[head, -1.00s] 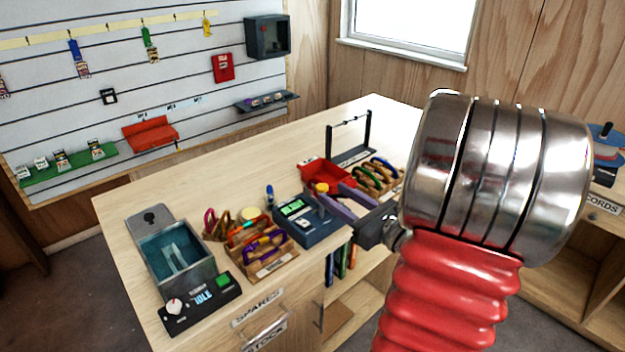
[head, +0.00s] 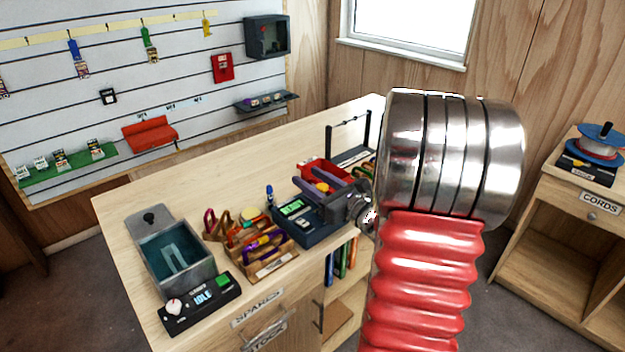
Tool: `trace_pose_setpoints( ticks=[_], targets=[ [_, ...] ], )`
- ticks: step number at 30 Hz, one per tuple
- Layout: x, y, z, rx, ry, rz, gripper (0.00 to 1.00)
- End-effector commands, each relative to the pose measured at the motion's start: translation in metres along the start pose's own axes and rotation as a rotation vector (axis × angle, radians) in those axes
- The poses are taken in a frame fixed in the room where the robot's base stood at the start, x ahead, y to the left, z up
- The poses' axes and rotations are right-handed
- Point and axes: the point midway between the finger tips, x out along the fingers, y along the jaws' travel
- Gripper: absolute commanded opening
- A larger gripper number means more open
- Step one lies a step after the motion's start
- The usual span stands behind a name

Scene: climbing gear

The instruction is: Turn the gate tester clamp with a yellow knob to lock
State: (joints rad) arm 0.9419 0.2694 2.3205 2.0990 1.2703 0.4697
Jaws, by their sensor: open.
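The gate tester (head: 293,228) is a dark blue box with a green screen, on the bench's right half. Its yellow knob (head: 322,187) shows between the two fingers of my gripper (head: 312,184). My gripper is open, with one purple-grey finger on each side of the knob as seen here. I cannot tell whether the fingers touch it or sit above it. My gripper body and fingers hide part of the tester's top and right side, so the clamp below the knob is mostly out of sight.
Left of the tester is a wooden rack (head: 272,265) with coloured carabiners. A teal-filled tank (head: 177,262) and a black control box (head: 200,303) stand further left. A red tray (head: 318,168) and a black wire frame (head: 350,130) lie behind. The bench's back left is clear.

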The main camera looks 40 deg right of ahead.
Motion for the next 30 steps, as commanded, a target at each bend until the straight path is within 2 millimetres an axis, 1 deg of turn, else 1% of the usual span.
trace_pose_setpoints(
  ticks=[5,22,29,30],
  targets=[
    [-0.0001,0.0000,0.0000,0.000,0.000,0.000,0.41],
    [-0.0001,0.0002,0.0000,0.000,0.000,0.000,0.01],
    [-0.0001,0.0003,0.0000,0.000,0.000,0.001,0.00],
    [-0.0006,-0.0038,-0.0003,0.001,0.000,-0.002,0.00]
  ],
)
